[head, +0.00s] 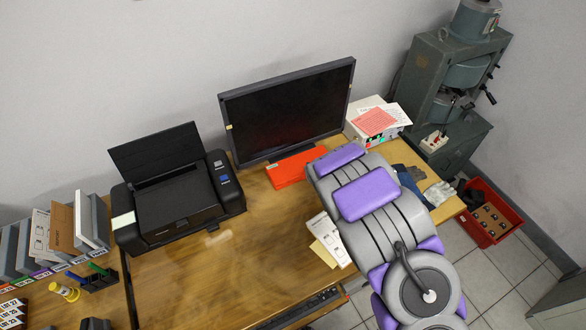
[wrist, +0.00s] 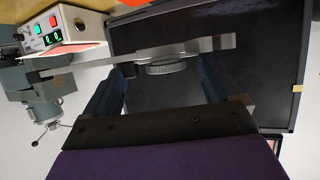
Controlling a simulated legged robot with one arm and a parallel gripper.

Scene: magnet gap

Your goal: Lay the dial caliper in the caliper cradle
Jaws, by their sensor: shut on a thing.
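The dial caliper (wrist: 190,48) is a long grey metal bar with a round dial, lying crosswise in the wrist view. My gripper (wrist: 158,75) is shut on it, with dark blue fingers on both sides of the dial. In the head view my arm hides the gripper and the caliper. I cannot make out the caliper cradle for certain in either view; it may be behind my arm.
A monitor (head: 288,110) stands at the back of the wooden desk (head: 200,285), with an orange-red object (head: 297,166) before it. A printer (head: 178,205) stands left. A control box (wrist: 62,22) and a green machine (head: 450,85) are right. Desk between printer and papers is mostly clear.

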